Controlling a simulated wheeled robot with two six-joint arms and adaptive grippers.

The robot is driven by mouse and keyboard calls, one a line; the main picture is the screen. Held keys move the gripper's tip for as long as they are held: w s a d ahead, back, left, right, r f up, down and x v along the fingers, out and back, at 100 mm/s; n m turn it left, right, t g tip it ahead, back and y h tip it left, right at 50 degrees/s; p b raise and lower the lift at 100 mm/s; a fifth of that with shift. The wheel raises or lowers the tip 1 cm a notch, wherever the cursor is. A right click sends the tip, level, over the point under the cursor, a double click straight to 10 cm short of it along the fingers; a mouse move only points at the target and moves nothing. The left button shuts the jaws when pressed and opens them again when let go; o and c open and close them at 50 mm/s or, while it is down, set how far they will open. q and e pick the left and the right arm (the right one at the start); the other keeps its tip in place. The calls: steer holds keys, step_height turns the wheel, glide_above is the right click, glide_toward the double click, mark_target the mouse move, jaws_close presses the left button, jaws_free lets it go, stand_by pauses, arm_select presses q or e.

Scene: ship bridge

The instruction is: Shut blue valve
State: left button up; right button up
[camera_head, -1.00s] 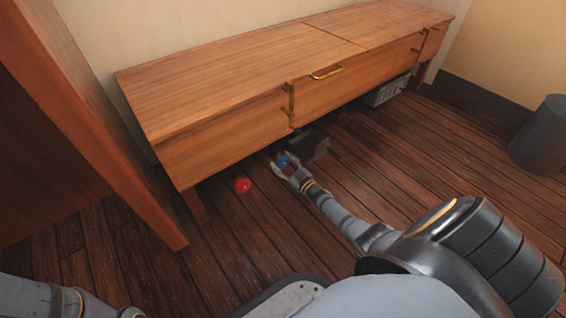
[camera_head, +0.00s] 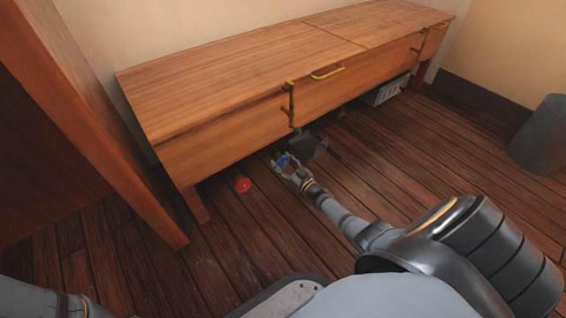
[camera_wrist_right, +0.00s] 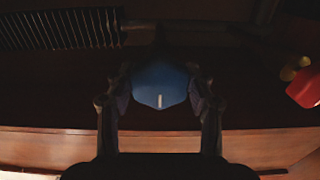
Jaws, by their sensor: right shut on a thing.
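The blue valve (camera_head: 282,161) is low under the wooden cabinet, near the floor. In the right wrist view its blue knob (camera_wrist_right: 160,84) sits between the fingers and shows a short pale mark near its lower edge. My right gripper (camera_head: 288,168) is shut on the blue valve, with one finger on each side of it. A red valve (camera_head: 242,185) is to the left, apart from the gripper; it also shows at the right edge of the right wrist view (camera_wrist_right: 305,88). My left arm shows at the lower left, but its gripper is outside the picture.
The wooden cabinet (camera_head: 250,72) overhangs the valves. A dark box (camera_head: 315,146) stands just right of the blue valve, and a grey box (camera_head: 388,90) is further right. A wooden panel (camera_head: 95,110) stands at left. A grey bin (camera_head: 542,135) is at far right. The right floor is open.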

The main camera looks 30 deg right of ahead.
steer(key=o, duration=1.2)
steer(key=shift+c, duration=0.2)
steer(key=s, duration=1.2)
steer(key=shift+d, duration=0.45)
